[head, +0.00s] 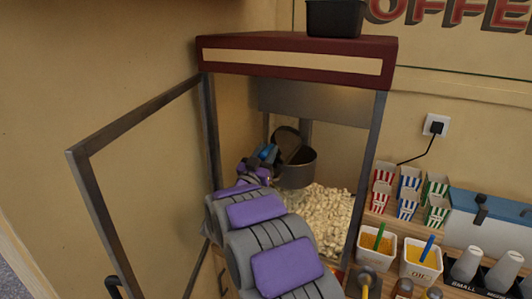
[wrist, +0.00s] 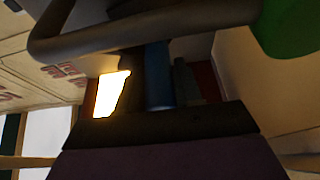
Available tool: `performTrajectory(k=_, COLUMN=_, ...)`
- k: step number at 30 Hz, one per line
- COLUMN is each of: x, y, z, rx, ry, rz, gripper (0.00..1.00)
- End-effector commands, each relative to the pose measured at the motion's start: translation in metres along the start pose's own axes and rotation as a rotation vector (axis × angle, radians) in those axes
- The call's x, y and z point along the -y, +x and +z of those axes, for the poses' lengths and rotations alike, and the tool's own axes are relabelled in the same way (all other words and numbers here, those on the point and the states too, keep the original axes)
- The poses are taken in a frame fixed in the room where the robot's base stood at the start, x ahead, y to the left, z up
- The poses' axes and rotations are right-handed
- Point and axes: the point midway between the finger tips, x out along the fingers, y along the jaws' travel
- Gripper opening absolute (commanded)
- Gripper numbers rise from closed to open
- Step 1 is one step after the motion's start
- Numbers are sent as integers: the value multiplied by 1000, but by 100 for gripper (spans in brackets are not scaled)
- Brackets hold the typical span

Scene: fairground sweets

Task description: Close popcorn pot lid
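The popcorn pot (head: 298,172) is a grey metal pot hanging inside the popcorn machine. Its lid (head: 286,138) stands raised and tilted at the pot's left side. My gripper (head: 266,155) is inside the machine, just left of the lid and pot. My grey and purple arm hides part of it, and I cannot tell whether it touches the lid. The wrist view is dark and close up; a curved grey bar crosses its top, and the fingertips are not clear there.
The machine (head: 300,42) has a red top with a black container (head: 335,18) on it. Its framed door (head: 95,205) stands open to the left. Popcorn (head: 325,215) lies below the pot. Striped boxes (head: 408,190), sauce tubs (head: 420,262) and a blue-lidded box (head: 490,215) stand right.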

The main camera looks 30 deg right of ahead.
Motion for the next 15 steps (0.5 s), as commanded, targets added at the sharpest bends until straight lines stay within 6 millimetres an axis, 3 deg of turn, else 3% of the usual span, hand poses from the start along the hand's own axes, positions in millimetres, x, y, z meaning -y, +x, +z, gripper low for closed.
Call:
performTrajectory(k=9, x=1, y=0, z=0, rx=-1, ry=0, rz=-2, gripper=1)
performTrajectory(k=15, x=1, y=0, z=0, rx=-1, ry=0, rz=-2, gripper=0)
